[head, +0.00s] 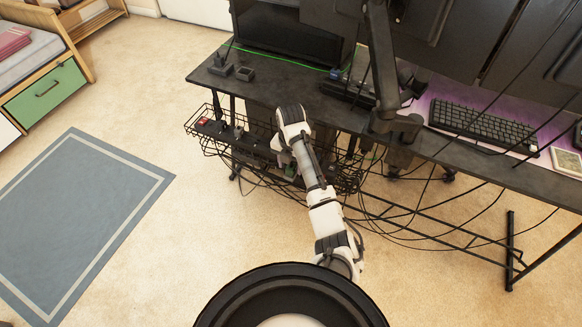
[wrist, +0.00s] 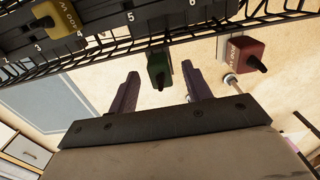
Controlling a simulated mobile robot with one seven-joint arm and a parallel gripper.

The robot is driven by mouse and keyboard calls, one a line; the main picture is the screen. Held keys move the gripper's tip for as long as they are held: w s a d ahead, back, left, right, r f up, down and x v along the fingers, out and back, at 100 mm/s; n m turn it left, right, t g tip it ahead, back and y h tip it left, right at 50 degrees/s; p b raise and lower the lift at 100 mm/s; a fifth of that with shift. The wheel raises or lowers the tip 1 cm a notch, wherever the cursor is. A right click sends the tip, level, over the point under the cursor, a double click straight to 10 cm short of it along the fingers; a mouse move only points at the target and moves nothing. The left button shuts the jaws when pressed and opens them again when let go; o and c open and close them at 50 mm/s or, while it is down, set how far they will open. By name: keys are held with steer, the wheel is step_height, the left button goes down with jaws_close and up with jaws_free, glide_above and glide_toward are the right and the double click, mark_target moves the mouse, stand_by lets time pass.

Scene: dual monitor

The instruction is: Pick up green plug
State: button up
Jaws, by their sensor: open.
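The green plug (wrist: 158,68) shows in the wrist view as a small dark green block with a black cord end at its lower side. It lies by the edge of the wire cable tray (wrist: 215,32). My gripper (wrist: 160,71) is open, and its two dark fingers point toward the plug. The plug appears in the gap between the fingertips, with no visible contact; how far beyond them it is, I cannot tell.
A red plug (wrist: 243,53) is to the right and a yellowish plug (wrist: 55,14) at upper left, by a numbered black power strip (wrist: 138,19). Loose cables hang under the black desk (head: 285,88). The carpet left of the desk is open.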

steer(key=shift+f, duration=0.75)
jaws_close()
steer(key=shift+r, duration=0.1)
step_height(320, 180, up, 20)
steer(key=p, duration=0.3)
step_height(320, 180, up, 4)
steer(key=r+p, duration=0.1)
steer(key=p, duration=0.3)
glide_above(291, 166)
steer(key=shift+f, duration=0.25)
